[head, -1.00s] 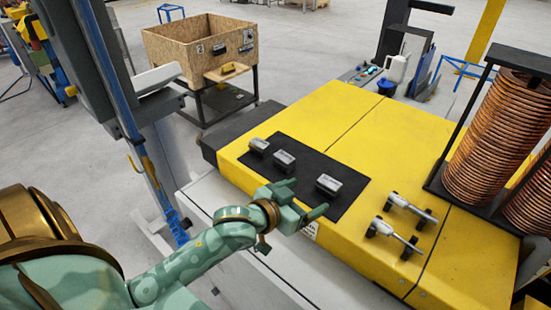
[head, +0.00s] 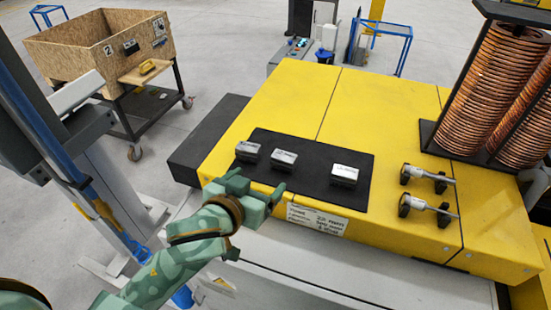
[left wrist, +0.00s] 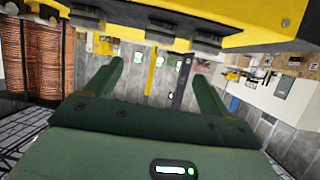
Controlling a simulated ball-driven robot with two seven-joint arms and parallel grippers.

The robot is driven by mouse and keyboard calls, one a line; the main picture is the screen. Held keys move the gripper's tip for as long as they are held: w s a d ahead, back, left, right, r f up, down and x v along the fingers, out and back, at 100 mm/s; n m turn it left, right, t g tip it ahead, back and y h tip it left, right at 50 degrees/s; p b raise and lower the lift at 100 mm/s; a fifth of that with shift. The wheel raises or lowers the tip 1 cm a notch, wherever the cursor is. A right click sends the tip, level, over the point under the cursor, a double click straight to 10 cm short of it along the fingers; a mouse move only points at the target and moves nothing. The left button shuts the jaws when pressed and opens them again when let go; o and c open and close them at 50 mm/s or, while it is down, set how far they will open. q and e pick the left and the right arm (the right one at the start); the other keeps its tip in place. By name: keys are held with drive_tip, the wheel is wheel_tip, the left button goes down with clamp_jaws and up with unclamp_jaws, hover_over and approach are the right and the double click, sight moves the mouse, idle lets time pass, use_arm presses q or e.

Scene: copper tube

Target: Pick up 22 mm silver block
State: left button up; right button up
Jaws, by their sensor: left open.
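Three silver blocks lie in a row on a black mat (head: 315,184) on the yellow top: a left one (head: 247,151), a middle one (head: 284,160) and a right one (head: 344,175). Their markings are too small to read, so I cannot tell which is 22 mm. My left gripper (head: 255,185) is open and empty at the mat's front edge, just in front of the left and middle blocks and apart from them. In the left wrist view, its two fingers (left wrist: 158,78) are spread with nothing between them. My right gripper is not in view.
Two silver tools with black ends, a rear one (head: 428,178) and a front one (head: 428,208), lie right of the mat. Copper coils (head: 485,95) stand at the back right. A white label (head: 317,219) is on the front edge. A wooden crate (head: 90,60) stands at the far left.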

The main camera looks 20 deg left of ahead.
sight(283, 157)
use_arm(q)
drive_tip(key=x, duration=1.6)
drive_tip(key=shift+w+d+f, duration=0.15)
drive_tip(key=shift+c, duration=1)
drive_tip(key=c, duration=1.3)
drive_tip(key=shift+r, duration=0.2)
drive_tip(key=shift+c, duration=0.2)
